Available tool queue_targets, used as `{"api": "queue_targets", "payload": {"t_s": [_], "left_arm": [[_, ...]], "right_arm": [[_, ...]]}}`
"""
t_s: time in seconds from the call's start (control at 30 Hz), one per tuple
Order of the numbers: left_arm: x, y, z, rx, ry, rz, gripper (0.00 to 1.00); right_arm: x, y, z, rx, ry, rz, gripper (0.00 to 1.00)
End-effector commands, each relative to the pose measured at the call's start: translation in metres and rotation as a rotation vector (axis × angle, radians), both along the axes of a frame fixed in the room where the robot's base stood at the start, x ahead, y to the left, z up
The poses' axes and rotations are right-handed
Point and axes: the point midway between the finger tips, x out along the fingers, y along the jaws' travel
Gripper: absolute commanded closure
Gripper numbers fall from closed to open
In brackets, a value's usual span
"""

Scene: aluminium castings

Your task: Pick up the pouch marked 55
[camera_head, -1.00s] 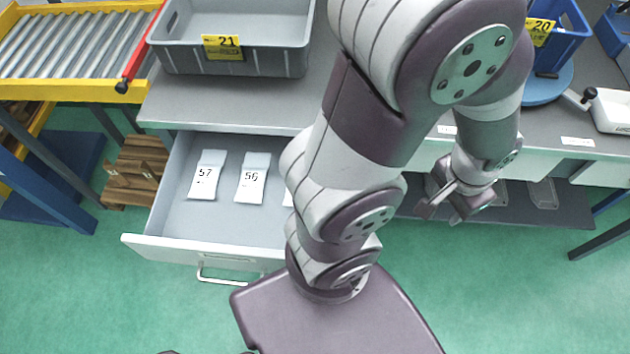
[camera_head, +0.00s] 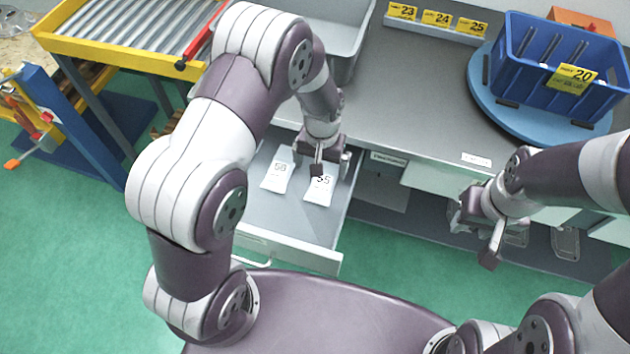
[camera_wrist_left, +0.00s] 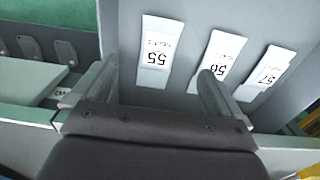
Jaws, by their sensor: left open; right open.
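The pouch marked 55 (camera_head: 318,191) is a flat white packet with black print, lying in the open grey drawer (camera_head: 262,212). It also shows in the left wrist view (camera_wrist_left: 161,45), unobstructed. My left gripper (camera_head: 330,172) is over the drawer at the pouch's upper end and partly covers it in the head view. In the left wrist view its open fingers (camera_wrist_left: 155,90) point toward the pouch, with nothing between them. My right gripper (camera_head: 482,232) is open and empty, right of the drawer by the lower shelf.
The pouches marked 56 (camera_wrist_left: 217,62) and 57 (camera_wrist_left: 265,74) lie beside it in the drawer. The grey worktop (camera_head: 420,80) is above the drawer. A blue bin marked 20 (camera_head: 540,75) stands on a round blue turntable (camera_head: 485,85).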

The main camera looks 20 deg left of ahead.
Motion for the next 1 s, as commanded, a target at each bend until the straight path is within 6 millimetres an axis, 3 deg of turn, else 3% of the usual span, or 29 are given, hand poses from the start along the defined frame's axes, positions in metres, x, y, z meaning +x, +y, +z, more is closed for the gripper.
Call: {"api": "queue_targets", "payload": {"t_s": [0.1, 0.33, 0.5, 0.6, 0.8, 0.83, 0.87, 1.0], "left_arm": [[-0.001, 0.0, -0.029, 0.0, 0.003, 0.0, 0.0], [0.0, 0.001, -0.059, 0.0, 0.001, 0.0, 0.0], [0.004, 0.002, -0.091, 0.0, -0.001, 0.0, 0.0], [0.004, 0.002, -0.101, 0.0, -0.002, 0.0, 0.0], [0.004, 0.002, -0.103, -0.001, -0.004, 0.0, 0.0], [0.004, 0.002, -0.103, -0.001, -0.004, 0.0, 0.03], [0.004, 0.002, -0.103, -0.001, -0.004, 0.0, 0.13], [0.004, 0.002, -0.102, -0.001, -0.004, 0.0, 0.59]], "right_arm": [[0.0, 0.0, -0.001, 0.0, 0.0, 0.0, 0.57], [0.0, 0.0, 0.001, 0.0, 0.0, 0.0, 0.57], [0.0, 0.0, 0.004, 0.0, 0.0, 0.0, 0.57], [0.0, 0.0, 0.004, 0.0, 0.0, 0.0, 0.57], [0.0, 0.0, 0.004, 0.0, 0.0, 0.0, 0.57], [0.0, 0.0, 0.004, 0.0, 0.0, 0.0, 0.57], [0.0, 0.0, 0.004, 0.0, 0.0, 0.0, 0.57], [0.0, 0.0, 0.004, 0.0, 0.0, 0.0, 0.57]]}}
